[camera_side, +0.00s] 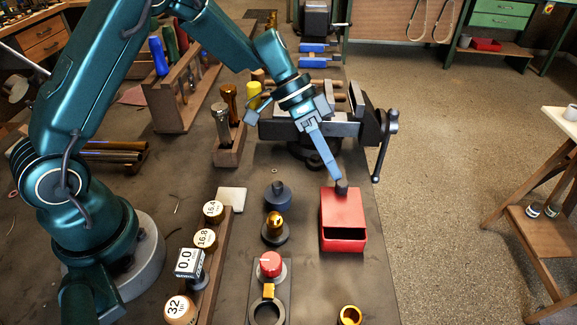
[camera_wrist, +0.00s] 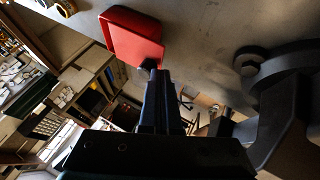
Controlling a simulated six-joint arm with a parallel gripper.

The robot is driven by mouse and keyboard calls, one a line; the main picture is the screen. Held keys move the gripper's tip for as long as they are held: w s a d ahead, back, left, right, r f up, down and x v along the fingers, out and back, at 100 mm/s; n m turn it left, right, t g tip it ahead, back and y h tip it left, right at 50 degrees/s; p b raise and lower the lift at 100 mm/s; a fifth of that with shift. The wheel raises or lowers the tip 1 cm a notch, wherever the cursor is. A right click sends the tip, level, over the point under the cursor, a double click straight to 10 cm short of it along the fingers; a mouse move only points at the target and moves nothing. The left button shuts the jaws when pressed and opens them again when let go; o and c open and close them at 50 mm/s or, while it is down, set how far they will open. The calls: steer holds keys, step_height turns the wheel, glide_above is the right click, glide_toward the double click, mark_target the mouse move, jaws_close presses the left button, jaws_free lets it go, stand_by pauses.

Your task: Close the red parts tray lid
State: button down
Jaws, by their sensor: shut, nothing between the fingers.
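The red parts tray (camera_side: 328,238) stands near the right edge of the dark bench. Its red lid (camera_side: 343,207) covers the back and middle of the top, and a dark gap shows at the front end. A dark knob (camera_side: 342,187) stands at the lid's back edge. My gripper (camera_side: 338,178) is shut and empty, pointing down at the knob from behind; its tips are at or very near the knob, and I cannot tell whether they touch. In the wrist view the red lid (camera_wrist: 135,35) lies just beyond the tips of my gripper (camera_wrist: 152,72).
A vise (camera_side: 365,125) stands close behind the tray, its handle to the right. A dark blue knobbed piece (camera_side: 278,195) and a brass-topped piece (camera_side: 274,228) stand left of the tray. A brass ring (camera_side: 349,315) is in front. Bench between them is clear.

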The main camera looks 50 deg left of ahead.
mark_target(342, 201)
steer(key=shift+s+d, duration=1.1)
steer(key=shift+s, duration=0.1)
steer(key=s+a+r+m+t, duration=0.15)
steer(key=a+r, duration=0.35)
steer(key=r, duration=0.7)
steer(key=s+a+r+n+t+y, duration=0.1)
steer(key=s+y, duration=0.1)
steer(key=s, duration=0.4)
steer(key=s+r+n+t+y, duration=0.1)
steer(key=s+n+y, duration=0.15)
steer(key=s, duration=0.35)
steer(key=s+a+f+n+y, duration=0.3)
steer(key=a+n, duration=0.1)
steer(key=n, duration=0.1)
steer(key=shift+s+a+f+t, duration=0.2)
steer(key=shift+a+t, duration=0.05)
steer(key=shift+t, duration=0.2)
